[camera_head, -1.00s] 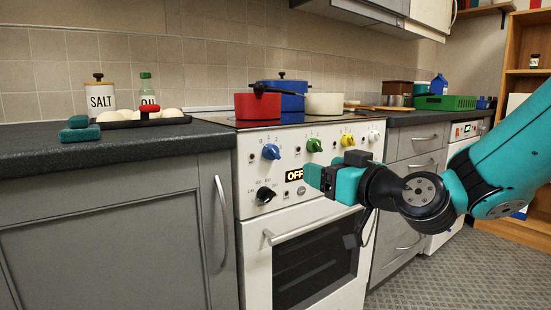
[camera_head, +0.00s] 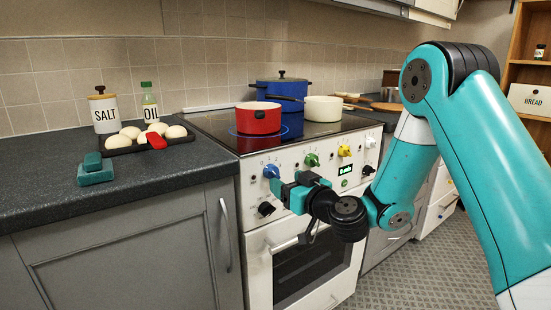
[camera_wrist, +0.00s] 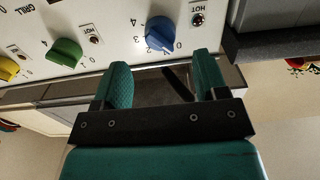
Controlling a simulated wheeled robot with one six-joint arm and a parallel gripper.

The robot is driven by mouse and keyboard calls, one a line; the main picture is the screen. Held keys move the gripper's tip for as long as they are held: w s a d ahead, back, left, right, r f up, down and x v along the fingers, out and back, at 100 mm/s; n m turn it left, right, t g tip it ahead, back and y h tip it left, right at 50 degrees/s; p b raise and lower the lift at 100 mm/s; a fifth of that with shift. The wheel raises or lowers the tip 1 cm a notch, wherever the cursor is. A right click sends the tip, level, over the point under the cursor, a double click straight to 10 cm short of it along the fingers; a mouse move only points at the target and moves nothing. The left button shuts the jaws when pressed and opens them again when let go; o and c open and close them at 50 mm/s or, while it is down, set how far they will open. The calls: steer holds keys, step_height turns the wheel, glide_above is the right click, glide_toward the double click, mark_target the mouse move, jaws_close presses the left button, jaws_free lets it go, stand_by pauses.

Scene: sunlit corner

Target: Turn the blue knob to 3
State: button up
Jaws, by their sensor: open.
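The blue knob (camera_head: 271,171) is leftmost in the upper row on the white stove front. It also shows at the top of the wrist view (camera_wrist: 160,33), with printed digits around it. Its exact setting is too small to read surely. My gripper (camera_head: 286,186) is open and empty, just in front of and slightly below the blue knob in the head view. In the wrist view my gripper's two teal fingers (camera_wrist: 163,78) are spread apart, with the knob beyond their tips and between them. I see no contact with the knob.
A green knob (camera_head: 312,160) and a yellow knob (camera_head: 344,151) sit to the right. A black knob (camera_head: 266,209) is below. A red pot (camera_head: 258,119), blue pot (camera_head: 281,93) and cream pot (camera_head: 323,108) stand on the hob. The oven handle (camera_head: 285,244) juts out below.

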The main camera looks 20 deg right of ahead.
mark_target(276, 175)
steer(key=p+x, duration=0.1)
steer(key=x, duration=0.1)
steer(key=p+x, duration=0.2)
steer(key=shift+r, duration=0.25)
steer(key=shift+w+a+f+p, duration=0.15)
steer(key=shift+w+p, duration=0.1)
steer(key=shift+w, duration=0.15)
steer(key=shift+w+a+f+p, duration=0.15)
steer(key=shift+w+p, duration=0.05)
steer(key=shift+w, duration=0.2)
steer(key=c, duration=0.9)
